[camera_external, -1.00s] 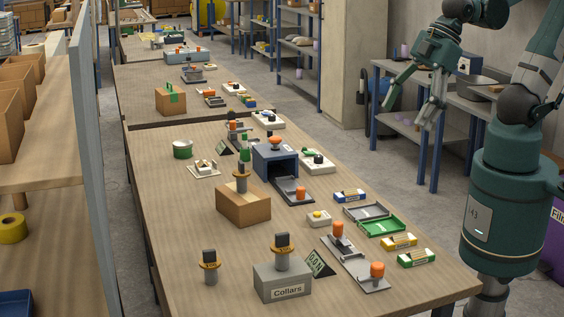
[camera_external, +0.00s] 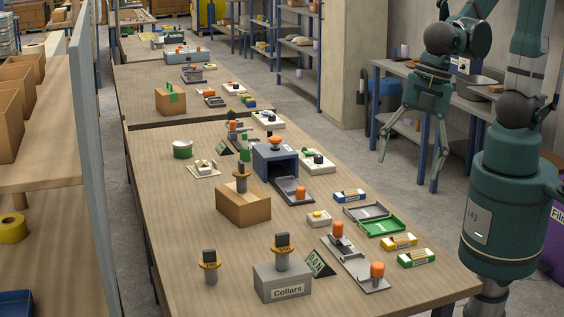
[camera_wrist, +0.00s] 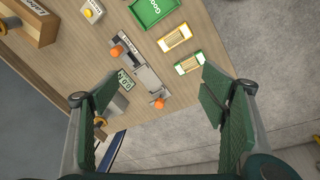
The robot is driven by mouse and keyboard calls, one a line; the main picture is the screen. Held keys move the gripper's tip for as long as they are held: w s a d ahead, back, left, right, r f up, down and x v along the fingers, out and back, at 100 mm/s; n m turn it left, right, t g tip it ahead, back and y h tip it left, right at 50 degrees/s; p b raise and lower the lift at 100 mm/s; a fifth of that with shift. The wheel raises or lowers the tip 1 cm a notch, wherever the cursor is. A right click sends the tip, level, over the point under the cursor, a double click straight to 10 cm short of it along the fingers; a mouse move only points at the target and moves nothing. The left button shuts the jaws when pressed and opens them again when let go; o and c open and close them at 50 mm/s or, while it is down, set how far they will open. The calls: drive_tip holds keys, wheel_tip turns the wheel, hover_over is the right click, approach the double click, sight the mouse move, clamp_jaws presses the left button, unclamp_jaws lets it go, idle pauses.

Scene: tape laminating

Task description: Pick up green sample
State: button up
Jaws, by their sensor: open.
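The green sample (camera_external: 416,258) is a small green-edged block with a pale top. It lies flat near the table's right front edge, just in front of a similar yellow sample (camera_external: 399,242). In the wrist view the green sample (camera_wrist: 189,63) is above the middle, left of the right fingertip, with the yellow sample (camera_wrist: 174,38) beyond it. My gripper (camera_external: 413,155) is open and empty, high up past the table's right edge, well apart from the green sample. Its spread fingers also show in the wrist view (camera_wrist: 160,95).
A grey fixture with orange knobs (camera_external: 356,266) stands left of the green sample. A green tray (camera_external: 383,227) and a blue sample (camera_external: 349,196) lie farther back. The Collars box (camera_external: 283,283) is at the front left. Bare floor lies right of the table.

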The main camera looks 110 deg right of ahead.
sight(418, 251)
drive_tip(key=a+f+n, duration=0.2)
drive_tip(key=f, duration=0.1)
drive_tip(key=a+f+n+g, duration=0.1)
drive_tip(key=a+f+n, duration=0.1)
drive_tip(key=a+f, duration=0.1)
drive_tip(key=a+f+n+g+h, duration=0.1)
drive_tip(key=a+f+n, duration=0.1)
drive_tip(key=f, duration=0.3)
drive_tip(key=shift+a+f+n+b, duration=0.15)
drive_tip(key=shift+a+n+b, duration=0.2)
drive_tip(key=shift+a, duration=0.35)
drive_tip(key=shift+a+f+n+g, duration=0.25)
drive_tip(key=shift+f+g, duration=0.05)
drive_tip(key=shift+f, duration=0.15)
drive_tip(key=shift+f, duration=0.15)
drive_tip(key=shift+d+f, duration=0.15)
drive_tip(key=shift+f, duration=1)
drive_tip(key=shift+b, duration=0.3)
drive_tip(key=shift+d+f+b, duration=0.15)
drive_tip(key=shift+f+b, duration=0.05)
drive_tip(key=shift+f, duration=1.1)
drive_tip(key=shift+d+f+b, duration=0.1)
drive_tip(key=shift+f+b, duration=0.1)
drive_tip(key=shift+f, duration=1.1)
drive_tip(key=c, duration=1)
